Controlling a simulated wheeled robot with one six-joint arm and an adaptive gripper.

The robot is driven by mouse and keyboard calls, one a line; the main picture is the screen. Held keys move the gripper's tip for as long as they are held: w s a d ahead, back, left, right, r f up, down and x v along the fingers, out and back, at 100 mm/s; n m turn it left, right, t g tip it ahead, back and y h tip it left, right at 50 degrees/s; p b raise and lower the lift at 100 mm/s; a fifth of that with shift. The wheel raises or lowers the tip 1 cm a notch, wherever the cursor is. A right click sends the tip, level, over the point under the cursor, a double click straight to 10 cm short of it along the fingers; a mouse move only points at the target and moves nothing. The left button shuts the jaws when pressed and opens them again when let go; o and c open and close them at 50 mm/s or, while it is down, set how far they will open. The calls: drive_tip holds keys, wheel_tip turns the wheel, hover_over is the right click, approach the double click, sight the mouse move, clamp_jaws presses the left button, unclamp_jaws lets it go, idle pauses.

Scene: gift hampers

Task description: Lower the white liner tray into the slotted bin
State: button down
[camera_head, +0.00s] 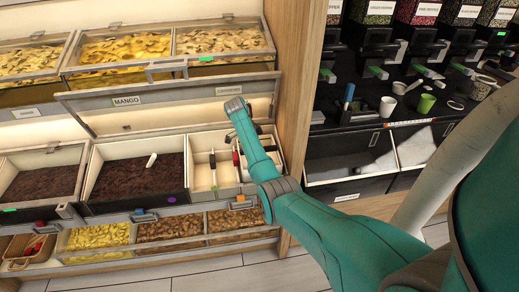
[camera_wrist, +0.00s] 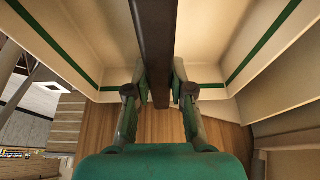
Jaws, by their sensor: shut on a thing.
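In the wrist view my gripper (camera_wrist: 158,88) is shut on a dark brown bar (camera_wrist: 155,35) that runs across the middle of the white liner tray (camera_wrist: 245,50). The tray has pale walls with a green stripe and spreads on both sides of the bar. In the head view the pale tray (camera_head: 203,178) shows in the right-hand bin of the middle row, partly behind my arm. My gripper is mostly hidden there. I cannot tell how deep the tray sits or whether it touches the slotted bin's floor.
A bin of dark contents (camera_head: 140,178) stands directly left. A raised lid labelled MANGO (camera_head: 125,101) is above. A wooden upright (camera_head: 293,110) stands close on the right. Lower bins (camera_head: 165,229) hold yellow and brown pieces. A green cup (camera_head: 426,103) stands on the right counter.

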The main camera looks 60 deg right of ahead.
drive_tip(key=shift+f, duration=3.3)
idle(2.4)
unclamp_jaws()
idle(0.3)
idle(0.9)
